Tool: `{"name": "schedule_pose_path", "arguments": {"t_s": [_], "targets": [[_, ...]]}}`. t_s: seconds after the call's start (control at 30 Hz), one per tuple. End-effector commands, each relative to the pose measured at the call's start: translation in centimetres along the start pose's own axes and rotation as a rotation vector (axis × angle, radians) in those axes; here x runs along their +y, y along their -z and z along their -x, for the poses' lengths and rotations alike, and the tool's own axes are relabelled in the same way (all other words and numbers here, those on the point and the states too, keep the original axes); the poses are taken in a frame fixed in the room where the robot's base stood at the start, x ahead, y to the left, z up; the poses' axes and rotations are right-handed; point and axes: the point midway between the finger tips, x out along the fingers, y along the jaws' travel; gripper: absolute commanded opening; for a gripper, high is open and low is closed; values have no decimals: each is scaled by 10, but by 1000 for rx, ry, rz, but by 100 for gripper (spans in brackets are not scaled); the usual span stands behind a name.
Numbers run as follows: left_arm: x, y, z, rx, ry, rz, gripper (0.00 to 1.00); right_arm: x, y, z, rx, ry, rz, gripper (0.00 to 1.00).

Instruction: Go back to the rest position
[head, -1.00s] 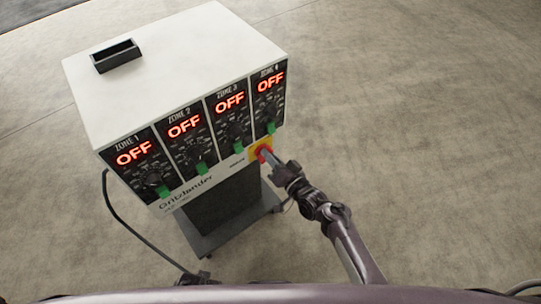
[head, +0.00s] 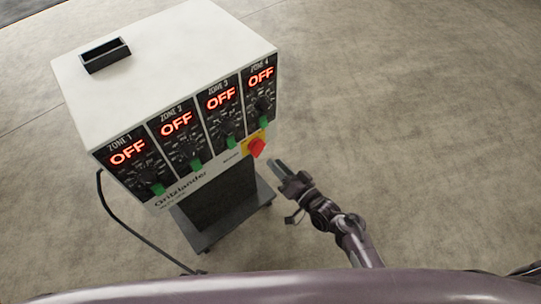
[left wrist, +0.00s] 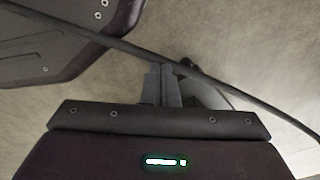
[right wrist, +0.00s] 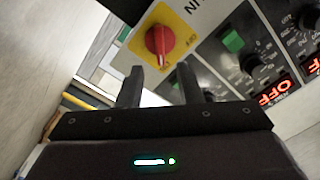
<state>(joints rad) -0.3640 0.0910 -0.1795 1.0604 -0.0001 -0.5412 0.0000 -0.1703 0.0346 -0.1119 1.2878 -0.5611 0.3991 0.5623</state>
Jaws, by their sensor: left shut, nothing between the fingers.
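My right gripper (head: 280,170) stands just off the front of the control cabinet, near its lower right corner. In the right wrist view, its two fingers (right wrist: 160,88) are apart with nothing between them. The red main switch knob (right wrist: 160,42) on its yellow plate lies beyond the fingertips, apart from them. The same red knob (head: 257,147) shows uncovered in the head view. My left gripper (left wrist: 162,72) shows only in the left wrist view, where its fingers are together and empty over the floor.
The white cabinet (head: 165,55) carries several zone panels reading OFF and a black tray (head: 106,56) on top. It stands on a dark wheeled base (head: 230,217). A black cable (head: 135,235) hangs at its left. Floor (head: 420,120) to the right is clear.

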Motion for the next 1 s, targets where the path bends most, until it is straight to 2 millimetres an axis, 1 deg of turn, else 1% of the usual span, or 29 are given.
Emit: {"name": "schedule_pose_path", "arguments": {"t_s": [0.03, 0.13, 0.63, 0.73, 0.77, 0.87, 0.97, 1.0], "targets": [[0, -1, 0, -2, -1, 0, 0, 0, 0, 4, -1, 0, 0, 33], [1, -3, 0, -3, -1, -1, 0, 0, 0, 8, 0, 1, -1, 33], [4, -2, 0, -1, -5, 0, 0, 0, 0, 8, 0, 0, 0, 33], [3, -4, 2, -3, -3, -1, 0, 5, -6, 12, -18, -26, 7, 33], [3, -6, 4, -5, -3, -1, 0, 9, -11, 14, -32, -46, 12, 33], [3, -16, 10, -13, -3, -2, 0, 33, -39, 34, -121, -159, 47, 33], [3, -30, 19, -21, -4, -4, 0, 67, -82, 74, -266, -318, 104, 33], [2, -37, 22, -25, -4, -5, 0, 80, -100, 96, -336, -382, 129, 33]]}}
